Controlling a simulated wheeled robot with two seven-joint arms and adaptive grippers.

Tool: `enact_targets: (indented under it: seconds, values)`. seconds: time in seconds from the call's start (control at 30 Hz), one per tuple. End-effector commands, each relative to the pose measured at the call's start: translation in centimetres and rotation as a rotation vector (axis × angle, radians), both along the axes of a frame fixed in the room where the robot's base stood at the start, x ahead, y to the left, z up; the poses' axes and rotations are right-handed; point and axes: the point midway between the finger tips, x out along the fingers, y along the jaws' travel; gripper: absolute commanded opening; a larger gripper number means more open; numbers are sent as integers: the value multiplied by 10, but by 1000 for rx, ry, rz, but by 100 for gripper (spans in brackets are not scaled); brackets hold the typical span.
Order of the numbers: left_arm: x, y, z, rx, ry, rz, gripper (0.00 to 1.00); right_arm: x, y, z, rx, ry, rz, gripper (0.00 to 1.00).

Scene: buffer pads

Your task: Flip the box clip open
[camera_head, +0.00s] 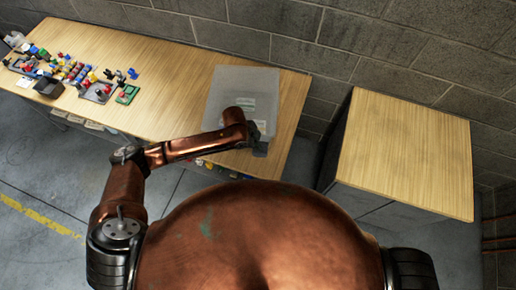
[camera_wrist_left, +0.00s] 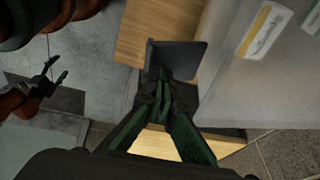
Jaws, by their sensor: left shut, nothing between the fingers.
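The box (camera_head: 240,85) is a translucent grey container lying on the wooden table against the wall; its pale side fills the right of the left wrist view (camera_wrist_left: 270,85). A dark grey flat clip (camera_wrist_left: 182,55) stands out at the box's near edge. My left gripper (camera_wrist_left: 163,88) is shut and empty, its fingertips at the clip's lower edge; I cannot tell whether they touch it. In the head view my arm's wrist covers part of the box's front. My right gripper (camera_wrist_left: 54,72) shows small at the left of the wrist view, its fingers apart and empty.
A label (camera_wrist_left: 264,30) is on the box. Several small coloured parts (camera_head: 75,70) and a black block (camera_head: 48,87) lie on the table's left half. A separate wooden-topped cabinet (camera_head: 405,150) stands to the right, past a gap. The table between parts and box is clear.

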Motion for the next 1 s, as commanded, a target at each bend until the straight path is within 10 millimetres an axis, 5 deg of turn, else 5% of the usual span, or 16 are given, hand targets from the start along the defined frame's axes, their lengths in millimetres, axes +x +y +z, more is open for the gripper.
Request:
enact_targets:
  seconds: [0.3, 0.7, 1.0]
  values:
    - [7, 3, 43, 0, -2, 8, 0, 1, 2, 44, 2, -1, -1, 61]
    - [-17, 29, 109, 0, -3, 5, 0, 0, 5, 21, 6, 0, -2, 61]
    - [-23, 35, 125, 0, 0, 5, 0, 0, 6, 20, 6, 0, -2, 61]
